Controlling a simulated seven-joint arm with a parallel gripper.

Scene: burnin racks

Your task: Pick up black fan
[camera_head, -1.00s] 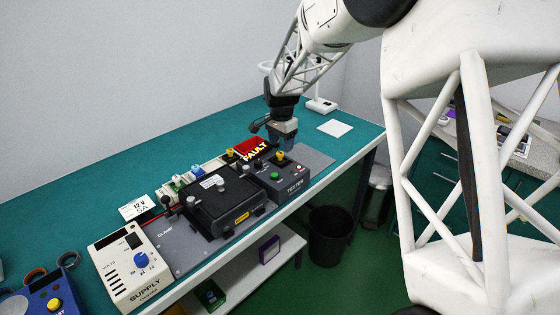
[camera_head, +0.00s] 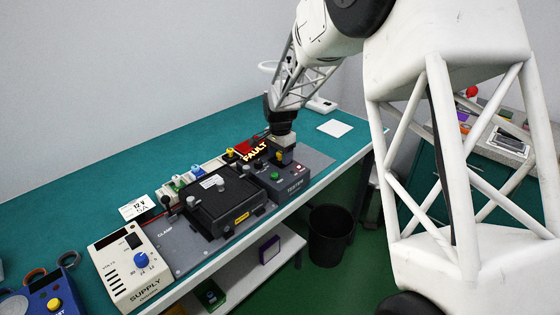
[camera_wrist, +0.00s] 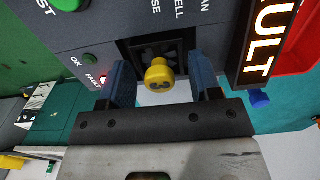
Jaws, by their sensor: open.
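In the wrist view a square black fan (camera_wrist: 151,44) sits in a dark recess of the grey tester (camera_wrist: 85,37). A round yellow knob (camera_wrist: 158,74) stands out in front of the fan. My gripper (camera_wrist: 162,82) is open, with one blue finger on each side of the knob and a visible gap to each. In the head view my gripper (camera_head: 284,153) is over the right part of the tester (camera_head: 284,182). It largely hides the fan there.
A lit FAULT sign (camera_head: 255,149) stands close behind the tester and shows beside my right finger in the wrist view (camera_wrist: 264,42). A black clamp box (camera_head: 222,201) lies to the left. A cream rack with coloured knobs (camera_head: 186,179) is behind it. The teal bench (camera_head: 110,180) has free room at the back.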

